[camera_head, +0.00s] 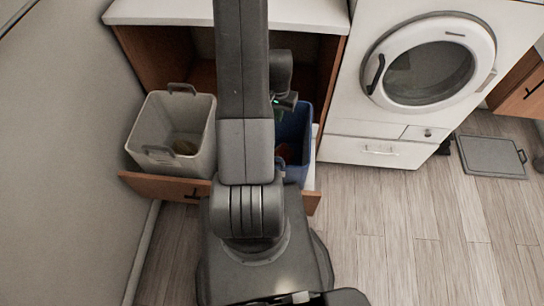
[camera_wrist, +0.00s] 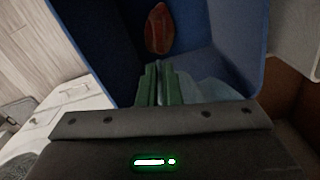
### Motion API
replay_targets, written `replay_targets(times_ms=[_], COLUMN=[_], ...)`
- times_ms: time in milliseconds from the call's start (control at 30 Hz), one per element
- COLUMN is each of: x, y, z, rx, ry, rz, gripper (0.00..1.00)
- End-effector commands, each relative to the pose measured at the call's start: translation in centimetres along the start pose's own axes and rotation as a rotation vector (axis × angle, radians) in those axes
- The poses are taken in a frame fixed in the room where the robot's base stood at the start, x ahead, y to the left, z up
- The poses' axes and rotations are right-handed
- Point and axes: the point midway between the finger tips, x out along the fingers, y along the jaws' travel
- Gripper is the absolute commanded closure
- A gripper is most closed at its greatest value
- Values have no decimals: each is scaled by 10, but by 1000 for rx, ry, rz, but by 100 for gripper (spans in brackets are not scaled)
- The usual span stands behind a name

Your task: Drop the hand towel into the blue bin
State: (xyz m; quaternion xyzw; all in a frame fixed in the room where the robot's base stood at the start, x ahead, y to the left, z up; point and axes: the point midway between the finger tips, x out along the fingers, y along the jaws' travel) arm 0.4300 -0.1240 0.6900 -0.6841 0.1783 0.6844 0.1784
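The blue bin (camera_head: 294,141) stands in the pull-out drawer, partly hidden behind my arm in the head view. The wrist view looks down into the bin (camera_wrist: 228,30). My gripper (camera_wrist: 160,72) points into it, with its two green fingers close together. A grey-blue cloth, seemingly the hand towel (camera_wrist: 200,88), shows beside and under the fingers, and they look shut on it. The thin gap between the fingers is dark. In the head view my gripper is largely hidden by the arm and the bin.
A red-brown item (camera_wrist: 160,28) lies in the blue bin. A grey bin (camera_head: 173,135) stands to the left in the same drawer (camera_head: 165,186). The washing machine (camera_head: 430,75) is to the right, with a grey flat item (camera_head: 490,156) on the floor. Open floor lies at right front.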

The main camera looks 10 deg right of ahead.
Motion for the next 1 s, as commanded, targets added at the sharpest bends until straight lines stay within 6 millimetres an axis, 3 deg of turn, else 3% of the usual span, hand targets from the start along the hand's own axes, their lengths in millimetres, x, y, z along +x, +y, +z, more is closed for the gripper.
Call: replay_targets(times_ms=[33,200,533,700,900,1000], x=[11,28,31,31,31,31], y=[0,0,0,0,0,0], z=[0,0,0,0,0,0], rx=[0,-1,-1,-1,-1,-1], ry=[-2,-1,0,0,0,0], rz=[1,0,0,0,0,0], gripper=[100,100,100,70,68,48])
